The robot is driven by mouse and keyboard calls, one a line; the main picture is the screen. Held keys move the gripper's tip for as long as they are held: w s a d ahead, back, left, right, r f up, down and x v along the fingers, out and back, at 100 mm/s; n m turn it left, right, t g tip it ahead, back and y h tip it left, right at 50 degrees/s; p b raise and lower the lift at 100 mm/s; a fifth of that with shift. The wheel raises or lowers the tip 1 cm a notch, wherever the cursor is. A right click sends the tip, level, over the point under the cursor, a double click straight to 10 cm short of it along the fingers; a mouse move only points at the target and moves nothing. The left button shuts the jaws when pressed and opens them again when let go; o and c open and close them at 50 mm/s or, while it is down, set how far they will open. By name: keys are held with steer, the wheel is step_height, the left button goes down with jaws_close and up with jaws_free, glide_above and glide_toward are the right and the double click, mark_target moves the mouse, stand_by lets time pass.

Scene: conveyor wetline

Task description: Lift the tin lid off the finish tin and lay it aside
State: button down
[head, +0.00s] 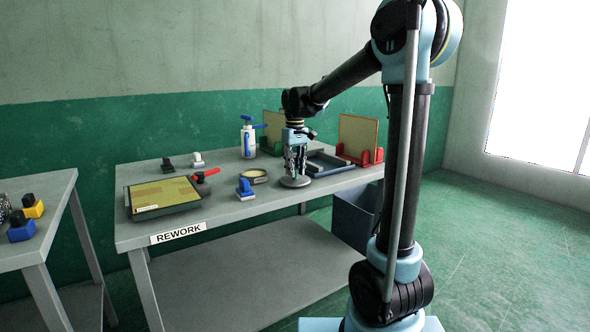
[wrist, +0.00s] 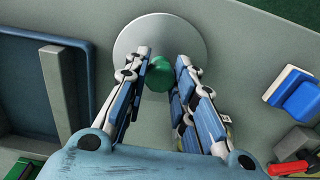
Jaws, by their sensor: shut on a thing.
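The tin lid (head: 295,183) is a flat grey disc with a green knob; it also shows in the wrist view (wrist: 185,35). My gripper (head: 296,168) points down over it, and its fingers (wrist: 161,62) are shut on the lid by the knob. The lid is at or just above the tabletop; I cannot tell if it touches. The finish tin (head: 254,177) stands open to the left of the lid, apart from it, with pale amber content showing. In the wrist view the tin is mostly hidden behind my right finger.
A blue-handled block (head: 245,188) stands left of the lid, in front of the tin. A dark frame (head: 333,165) lies close on the right.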

steer(key=shift+f, duration=0.25)
steer(key=c, duration=1.3)
jaws_free()
steer(key=shift+r, duration=0.1)
step_height(320, 180, up, 12)
steer(key=shift+f, duration=0.1)
steer(key=s+d+f+m+t, duration=0.1)
steer(key=s+d+f+m, duration=0.1)
steer(key=s+d+f, duration=0.85)
steer(key=s+d+f+m+t, duration=0.1)
steer(key=s+d+f+m, duration=0.2)
steer(key=s+d+f, duration=0.7)
steer(key=shift+m, duration=0.8)
steer(key=s+f, duration=0.2)
steer(key=s, duration=0.1)
steer(key=s+f, duration=0.2)
steer(key=s, duration=0.2)
steer(key=s+d+f, duration=0.1)
steer(key=s+f, duration=0.1)
steer(key=s, duration=0.2)
steer(key=shift+f, duration=0.15)
